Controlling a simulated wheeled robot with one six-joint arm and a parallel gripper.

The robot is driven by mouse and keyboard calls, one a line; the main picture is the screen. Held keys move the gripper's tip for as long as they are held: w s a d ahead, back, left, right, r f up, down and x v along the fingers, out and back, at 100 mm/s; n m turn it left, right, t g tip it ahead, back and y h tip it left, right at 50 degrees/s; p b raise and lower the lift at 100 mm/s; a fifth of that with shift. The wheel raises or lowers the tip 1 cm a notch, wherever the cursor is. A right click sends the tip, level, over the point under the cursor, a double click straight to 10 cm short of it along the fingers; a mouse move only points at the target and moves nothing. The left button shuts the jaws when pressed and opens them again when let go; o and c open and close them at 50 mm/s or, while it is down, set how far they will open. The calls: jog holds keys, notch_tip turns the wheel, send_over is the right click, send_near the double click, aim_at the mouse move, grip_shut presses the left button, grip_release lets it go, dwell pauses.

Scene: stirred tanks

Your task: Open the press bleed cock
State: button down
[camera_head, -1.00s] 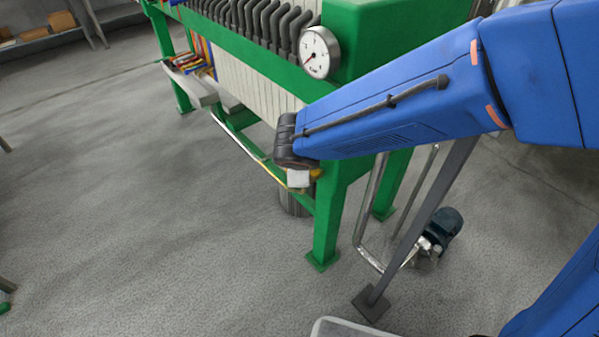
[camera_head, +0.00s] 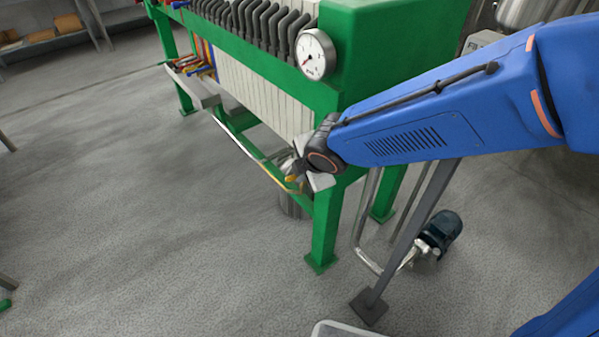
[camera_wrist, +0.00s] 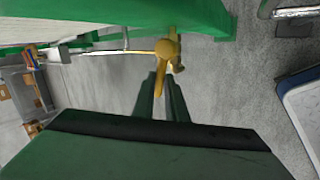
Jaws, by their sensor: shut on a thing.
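The bleed cock (camera_wrist: 170,48) is yellow and sits at the end of a thin pipe (camera_wrist: 112,51) in the wrist view. Its yellow lever (camera_wrist: 161,80) points down in that picture, toward my gripper (camera_wrist: 161,88). The two dark fingers are close together, shut on the lever's end. In the head view my gripper (camera_head: 296,174) is at the front corner of the green press (camera_head: 328,215), below the gauge. There the cock is small and partly hidden by my wrist, so the lever's exact angle cannot be told.
A round pressure gauge (camera_head: 317,54) is on the press frame above my wrist. A grey post (camera_head: 418,235) and a dark motor (camera_head: 441,229) stand on the floor to the right.

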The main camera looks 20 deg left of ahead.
jog(key=shift+s+d+n, duration=0.1)
jog(key=shift+d+n, duration=0.05)
jog(key=shift+n, duration=0.25)
dwell(0.4)
jog(key=c, duration=1.8)
grip_release()
jog(key=shift+o, duration=0.2)
jog(key=v, duration=1.7)
jog(key=shift+d+r, duration=0.15)
jog(key=shift+d, duration=0.1)
